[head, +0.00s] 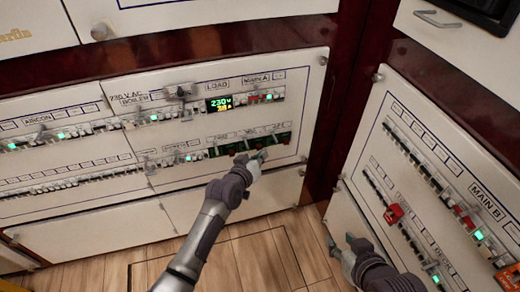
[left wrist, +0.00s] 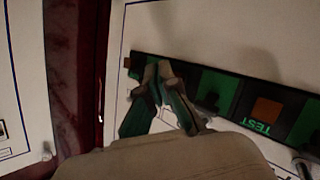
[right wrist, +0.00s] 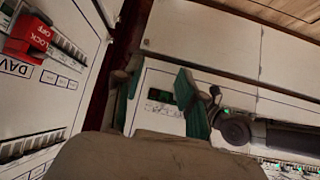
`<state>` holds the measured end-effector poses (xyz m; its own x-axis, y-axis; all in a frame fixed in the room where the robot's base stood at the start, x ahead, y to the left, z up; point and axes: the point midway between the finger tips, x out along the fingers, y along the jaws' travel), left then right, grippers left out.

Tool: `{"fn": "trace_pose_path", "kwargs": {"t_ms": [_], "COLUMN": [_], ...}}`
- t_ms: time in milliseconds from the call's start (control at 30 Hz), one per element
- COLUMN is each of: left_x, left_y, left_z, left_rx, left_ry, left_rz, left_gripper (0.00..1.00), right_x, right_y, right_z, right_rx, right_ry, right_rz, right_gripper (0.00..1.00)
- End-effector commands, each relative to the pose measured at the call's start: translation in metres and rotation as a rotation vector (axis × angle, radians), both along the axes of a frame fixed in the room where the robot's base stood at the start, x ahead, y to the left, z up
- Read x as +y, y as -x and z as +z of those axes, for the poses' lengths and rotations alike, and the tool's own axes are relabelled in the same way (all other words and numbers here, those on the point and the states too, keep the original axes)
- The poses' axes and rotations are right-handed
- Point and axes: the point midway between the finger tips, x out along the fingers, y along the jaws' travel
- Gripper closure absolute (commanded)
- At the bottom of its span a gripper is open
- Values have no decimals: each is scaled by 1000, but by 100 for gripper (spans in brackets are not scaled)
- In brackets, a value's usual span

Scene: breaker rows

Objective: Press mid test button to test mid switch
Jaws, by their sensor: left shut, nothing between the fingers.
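The row of green switch modules (head: 221,151) is on the lower right of the central white panel, low in the head view. My left gripper (head: 262,155) is at the row's right end. In the left wrist view its closed fingertips (left wrist: 162,72) overlap the strip's left end, empty; I cannot tell whether they touch it. An orange-brown test button (left wrist: 267,109), with TEST upside down beneath it, lies to their right, clear of the fingers; I cannot tell which switch it belongs to. My right gripper (head: 341,243) is open and empty, low in front of the right panel; its fingers (right wrist: 164,100) are apart.
A lit 230 V display (head: 219,104) and more breaker rows (head: 60,134) are on the central panel. The right panel carries a red lockout (head: 394,214) and breakers near my right gripper. Dark red posts separate the panels. The wooden floor (head: 275,258) is clear.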

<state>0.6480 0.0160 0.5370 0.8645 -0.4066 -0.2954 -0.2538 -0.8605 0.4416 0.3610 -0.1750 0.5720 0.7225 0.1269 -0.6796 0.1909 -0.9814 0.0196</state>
Motion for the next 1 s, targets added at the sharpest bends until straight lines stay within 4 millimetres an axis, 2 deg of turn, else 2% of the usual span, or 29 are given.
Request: {"fn": "trace_pose_path", "kwargs": {"t_ms": [167,567,1000], "left_x": [2,2,0], "left_y": [-6,-5,-1], "left_z": [0,1,1], "left_rx": [0,-1,0], "left_ry": [-1,0,0], "left_rz": [0,0,0], "left_gripper": [100,100,100], "right_x": [1,2,-5], "right_y": [-4,-5,17], "right_z": [3,4,-11], "right_rx": [-25,-27,106], "right_ry": [-6,-5,21], "right_rz": [1,2,-6], "right_gripper": [60,60,60]}}
